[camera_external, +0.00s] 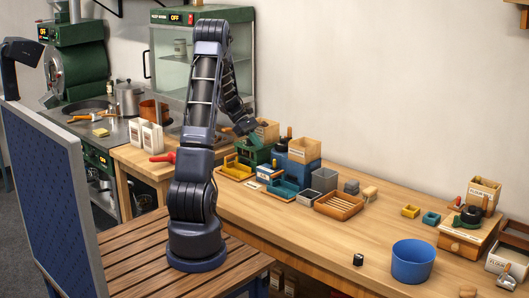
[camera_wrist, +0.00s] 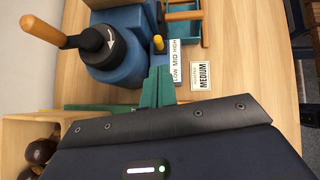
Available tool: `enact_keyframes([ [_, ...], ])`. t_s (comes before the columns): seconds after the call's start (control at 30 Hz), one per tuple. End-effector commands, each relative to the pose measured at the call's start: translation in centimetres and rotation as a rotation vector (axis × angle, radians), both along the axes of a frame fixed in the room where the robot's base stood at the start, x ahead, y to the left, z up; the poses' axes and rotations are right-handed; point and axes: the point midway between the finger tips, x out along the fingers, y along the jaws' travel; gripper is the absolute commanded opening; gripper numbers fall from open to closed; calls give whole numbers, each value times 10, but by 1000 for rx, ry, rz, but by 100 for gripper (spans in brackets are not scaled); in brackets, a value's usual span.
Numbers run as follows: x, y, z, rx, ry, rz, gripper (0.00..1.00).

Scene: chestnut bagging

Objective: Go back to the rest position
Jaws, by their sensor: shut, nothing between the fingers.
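My gripper (camera_external: 246,127) hangs from the folded arm above the back left of the wooden workbench (camera_external: 330,235), near the blue and green bench devices. It is small and partly blended with dark parts there. In the wrist view, the green fingers of my gripper (camera_wrist: 158,80) lie together, shut and empty. A blue device (camera_wrist: 120,50) with a black knob and wooden handle is beyond them, with a LOW MID HIGH label (camera_wrist: 175,60). A MEDIUM card (camera_wrist: 202,76) lies on the wood to the right.
A wooden box (camera_wrist: 18,133) with chestnuts is close at lower left in the wrist view. A glass warming cabinet (camera_external: 200,58) stands behind my arm. A wooden rack (camera_external: 339,205) and blue bin (camera_external: 413,262) stand on the bench. Space above the bench's middle is clear.

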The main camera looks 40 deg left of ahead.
Motion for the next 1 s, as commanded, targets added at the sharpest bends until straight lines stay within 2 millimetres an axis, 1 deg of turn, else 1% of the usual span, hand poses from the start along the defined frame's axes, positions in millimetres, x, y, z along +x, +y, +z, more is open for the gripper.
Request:
enact_keyframes([
  [0.03, 0, 6, 5, 2, -2, 1, 0],
  [0.1, -1, 11, 9, 1, -1, 1, 0],
  [0.2, -2, 15, 14, 2, -2, 1, 0],
  [0.27, -3, 15, 17, 6, -5, -4, 0],
  [0.37, -5, 6, 29, 27, -21, -34, 0],
  [0.47, -12, -12, 46, 65, -53, -94, 0],
  [0.6, -26, -44, 75, 140, -112, -203, 0],
  [0.67, -34, -58, 87, 171, -138, -252, 0],
  [0.8, -52, -88, 112, 244, -201, -366, 0],
  [1.0, -84, -127, 142, 347, -291, -528, 0],
])
